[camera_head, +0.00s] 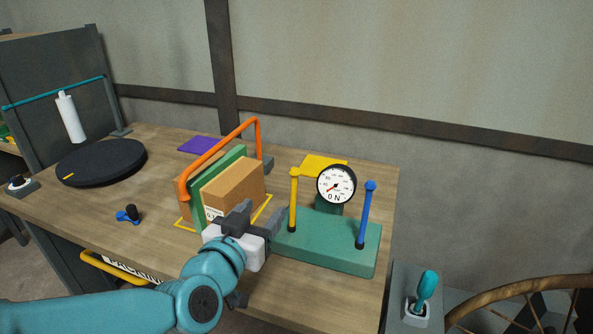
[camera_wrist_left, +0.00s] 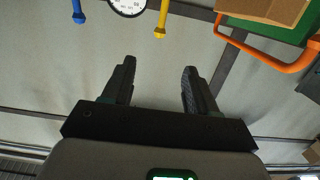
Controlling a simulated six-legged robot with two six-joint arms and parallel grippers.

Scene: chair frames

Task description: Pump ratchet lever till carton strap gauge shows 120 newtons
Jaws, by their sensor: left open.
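A round white gauge (camera_head: 341,178) stands on a green base (camera_head: 320,248) and reads 0 N, with its red needle at the lower left. A yellow lever (camera_head: 293,200) stands upright left of the gauge and a blue lever (camera_head: 366,215) right of it. A brown carton (camera_head: 236,184) stands behind and left of my gripper. My left gripper (camera_head: 258,215) is open and empty, in front of the carton and left of the yellow lever. In the left wrist view its fingers (camera_wrist_left: 159,66) are apart, with nothing between them. My right gripper is in neither view.
A black turntable (camera_head: 102,162) and a blue-black knob (camera_head: 130,214) lie to the left. A teal-handled joystick (camera_head: 427,285) stands beyond the right table edge.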

